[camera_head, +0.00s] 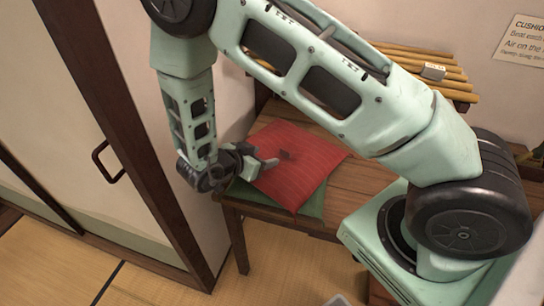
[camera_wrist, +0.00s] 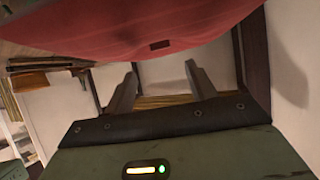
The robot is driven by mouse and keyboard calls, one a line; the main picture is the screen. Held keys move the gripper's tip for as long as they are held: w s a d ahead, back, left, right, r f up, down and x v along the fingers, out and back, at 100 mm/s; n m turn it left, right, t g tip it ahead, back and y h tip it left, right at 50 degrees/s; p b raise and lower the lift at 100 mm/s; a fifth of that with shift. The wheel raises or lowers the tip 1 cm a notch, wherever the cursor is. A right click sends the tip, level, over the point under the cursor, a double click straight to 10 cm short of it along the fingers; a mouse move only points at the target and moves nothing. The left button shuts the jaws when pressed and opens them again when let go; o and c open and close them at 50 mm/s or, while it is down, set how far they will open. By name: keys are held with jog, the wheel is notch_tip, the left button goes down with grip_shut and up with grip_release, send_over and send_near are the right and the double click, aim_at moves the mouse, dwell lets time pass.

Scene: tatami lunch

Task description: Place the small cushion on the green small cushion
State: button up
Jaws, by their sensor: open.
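The small red cushion (camera_head: 308,168) lies on top of the green small cushion (camera_head: 314,206) on a wooden table. It is turned relative to the green one, which shows only at the front and left edges. My gripper (camera_head: 262,167) is at the red cushion's left side. In the wrist view, my gripper (camera_wrist: 160,82) has its two fingers spread with nothing between them. The red cushion (camera_wrist: 140,32) fills the top of that view, beyond the fingertips. I cannot tell whether a finger touches it. The green cushion cannot be made out there.
The wooden table (camera_head: 345,190) has bare boards right of the cushions. A slatted wooden rack (camera_head: 425,66) with a small tag stands behind. A sliding door with a dark frame (camera_head: 150,150) is close on the left. Tatami floor (camera_head: 165,285) lies in front.

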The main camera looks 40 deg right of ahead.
jog(key=shift+v, duration=1)
jog(key=a+r+n+t+y, duration=0.2)
jog(key=a+r+n+y, duration=0.4)
jog(key=a, duration=0.4)
jog(key=a+r+n+t+y, duration=0.1)
jog(key=a+r+n+y, duration=0.3)
jog(key=a+y, duration=0.5)
jog(key=s+a+r+n+g+y, duration=0.1)
jog(key=s+a+r+n+g, duration=0.35)
jog(key=s, duration=0.55)
jog(key=s+d+r+n+g+h, duration=0.1)
jog(key=s+d+r+n+h, duration=0.2)
jog(key=s+d+n, duration=0.5)
jog(key=s+d, duration=0.2)
jog(key=s, duration=0.2)
jog(key=shift+s+g+h, duration=0.2)
jog(key=shift+g+h, duration=0.1)
jog(key=shift+g, duration=0.05)
jog(key=shift+d+r, duration=0.1)
jog(key=shift+d, duration=0.05)
